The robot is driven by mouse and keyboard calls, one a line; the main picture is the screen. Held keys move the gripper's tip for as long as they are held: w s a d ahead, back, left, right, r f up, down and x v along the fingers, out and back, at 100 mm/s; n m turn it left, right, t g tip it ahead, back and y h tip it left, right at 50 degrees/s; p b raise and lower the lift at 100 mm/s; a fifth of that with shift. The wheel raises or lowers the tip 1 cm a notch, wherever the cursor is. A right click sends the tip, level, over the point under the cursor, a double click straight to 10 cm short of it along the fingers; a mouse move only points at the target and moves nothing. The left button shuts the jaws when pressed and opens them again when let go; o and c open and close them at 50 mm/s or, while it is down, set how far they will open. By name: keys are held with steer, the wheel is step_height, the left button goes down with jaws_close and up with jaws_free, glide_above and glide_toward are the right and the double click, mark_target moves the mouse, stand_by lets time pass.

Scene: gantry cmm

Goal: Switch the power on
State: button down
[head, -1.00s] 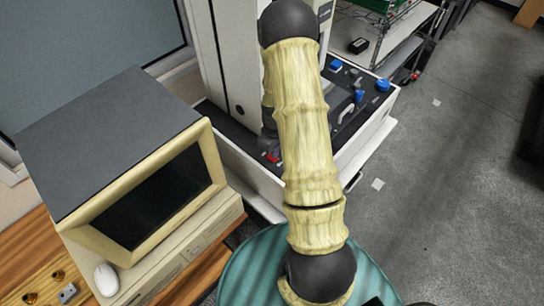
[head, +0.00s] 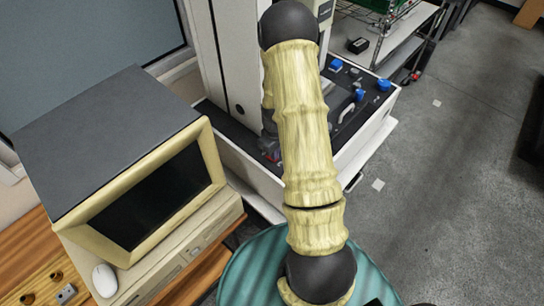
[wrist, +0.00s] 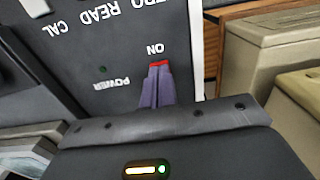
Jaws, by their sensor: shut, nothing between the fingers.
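The power switch (wrist: 158,63) shows in the wrist view as a red piece on a dark control panel (wrist: 60,45), beside the upside-down words ON and POWER. My gripper (wrist: 157,75) is shut and empty. Its purple-grey fingertips are right at the red piece and cover part of it. I cannot tell whether they touch it or which way the switch is set. A small dull green spot (wrist: 103,69) is on the panel near POWER. In the head view my arm hides most of the gripper and switch.
Blue knobs (head: 384,85) sit on the machine's panel right of my arm. A wire shelf (head: 400,40) stands behind.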

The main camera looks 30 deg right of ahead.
steer(key=shift+f, duration=0.25)
steer(key=shift+r+p, duration=2.3)
steer(key=shift+r, duration=1.2)
steer(key=s+a+r+m+t+b, duration=0.2)
steer(key=s+a+r+m+b, duration=0.2)
steer(key=s+a+r, duration=0.8)
step_height(320, 180, up, 3)
steer(key=shift+s+a+t, duration=0.25)
steer(key=shift+a+t, duration=0.05)
steer(key=shift+a, duration=0.5)
